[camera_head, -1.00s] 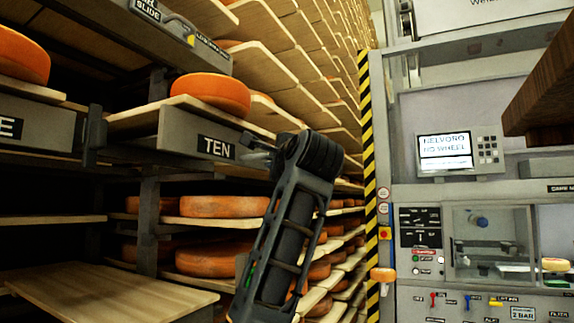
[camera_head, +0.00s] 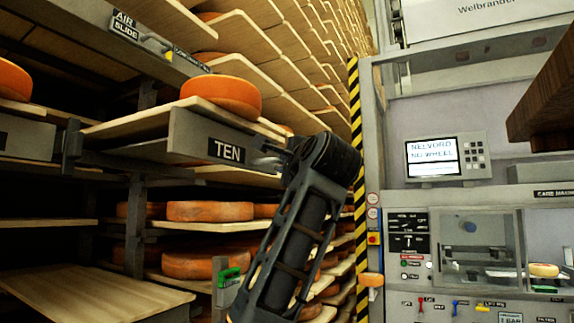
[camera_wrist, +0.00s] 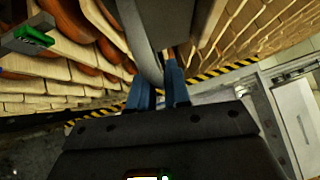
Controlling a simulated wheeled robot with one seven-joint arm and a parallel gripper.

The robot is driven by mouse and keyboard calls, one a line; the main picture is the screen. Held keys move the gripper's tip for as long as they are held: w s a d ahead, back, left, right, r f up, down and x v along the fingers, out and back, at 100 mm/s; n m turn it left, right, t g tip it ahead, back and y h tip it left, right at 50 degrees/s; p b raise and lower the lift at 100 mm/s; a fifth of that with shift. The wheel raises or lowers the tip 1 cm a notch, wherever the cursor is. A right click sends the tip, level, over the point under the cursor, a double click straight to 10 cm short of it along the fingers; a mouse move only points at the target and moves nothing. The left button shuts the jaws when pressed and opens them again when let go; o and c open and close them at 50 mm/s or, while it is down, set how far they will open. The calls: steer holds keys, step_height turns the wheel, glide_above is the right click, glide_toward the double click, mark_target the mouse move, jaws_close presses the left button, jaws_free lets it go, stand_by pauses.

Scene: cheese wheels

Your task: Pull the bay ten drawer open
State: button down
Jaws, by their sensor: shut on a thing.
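The bay ten drawer (camera_head: 196,140) is a wooden shelf with a grey front labelled TEN. It stands out from the rack, and an orange cheese wheel (camera_head: 222,96) sits on it. My gripper (camera_head: 270,157) is at the right end of the drawer front, shut on its handle. The handle is mostly hidden by my gripper in the head view. In the wrist view my blue-grey fingers (camera_wrist: 158,90) close at a grey curved bar (camera_wrist: 142,45), which looks like the handle.
Neighbouring drawer (camera_head: 28,138) is at left. A lower bare board (camera_head: 95,292) juts out, and a green-topped fitting (camera_head: 228,278) is near my arm. A striped post (camera_head: 354,130) and machine panel (camera_head: 432,157) stand right. A dark wooden block (camera_head: 545,100) hangs at upper right.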

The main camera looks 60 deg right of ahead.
steer(key=shift+f, duration=0.1)
steer(key=c, duration=1.2)
jaws_free()
steer(key=shift+a, duration=0.1)
steer(key=b+v, duration=0.2)
steer(key=v, duration=0.5)
steer(key=shift+s+a, duration=0.2)
steer(key=shift+s, duration=0.05)
